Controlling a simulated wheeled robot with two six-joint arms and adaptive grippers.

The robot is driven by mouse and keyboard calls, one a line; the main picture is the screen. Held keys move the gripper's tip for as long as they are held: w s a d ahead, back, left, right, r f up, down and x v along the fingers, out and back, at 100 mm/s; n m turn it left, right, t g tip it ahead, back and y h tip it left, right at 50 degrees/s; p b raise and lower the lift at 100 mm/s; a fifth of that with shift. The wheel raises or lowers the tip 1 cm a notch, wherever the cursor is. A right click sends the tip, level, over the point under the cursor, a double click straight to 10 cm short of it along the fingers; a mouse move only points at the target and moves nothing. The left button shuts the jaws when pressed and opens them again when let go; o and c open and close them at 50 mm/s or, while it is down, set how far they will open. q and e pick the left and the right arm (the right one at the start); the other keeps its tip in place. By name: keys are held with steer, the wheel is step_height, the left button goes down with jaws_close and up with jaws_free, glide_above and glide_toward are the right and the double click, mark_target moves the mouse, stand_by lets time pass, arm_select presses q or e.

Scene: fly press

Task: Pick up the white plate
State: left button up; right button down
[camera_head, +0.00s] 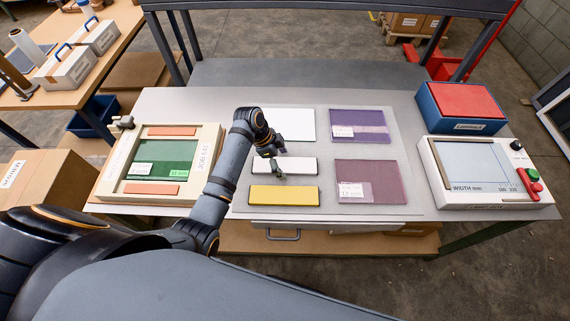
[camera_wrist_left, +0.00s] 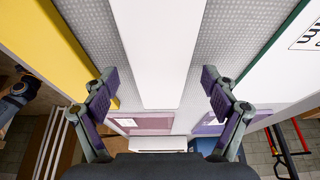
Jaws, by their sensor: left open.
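A narrow white plate (camera_head: 303,166) lies on the grey mat in the middle of the bench, between a yellow plate (camera_head: 284,196) and a wider white plate (camera_head: 293,123). My left gripper (camera_head: 276,166) is over the narrow white plate and hides part of it. In the left wrist view the narrow white plate (camera_wrist_left: 160,40) runs between the two open fingers of my left gripper (camera_wrist_left: 160,88), with mat showing on both sides. The fingers are empty. The yellow plate (camera_wrist_left: 50,45) is on the left there and the wider white plate (camera_wrist_left: 265,65) on the right. My right gripper is not shown.
A purple plate (camera_head: 358,118) and a mauve plate (camera_head: 372,190) lie right of the white plates. A framed green panel (camera_head: 195,155) stands left. A width gauge (camera_head: 475,165) and a blue box with a red top (camera_head: 460,100) stand right. Bare mat surrounds the plates.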

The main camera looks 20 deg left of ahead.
arm_select(q)
steer(key=c, duration=1.4)
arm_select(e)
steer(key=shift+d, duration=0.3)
arm_select(q)
steer(key=shift+o, duration=0.2)
steer(key=shift+r, duration=0.1)
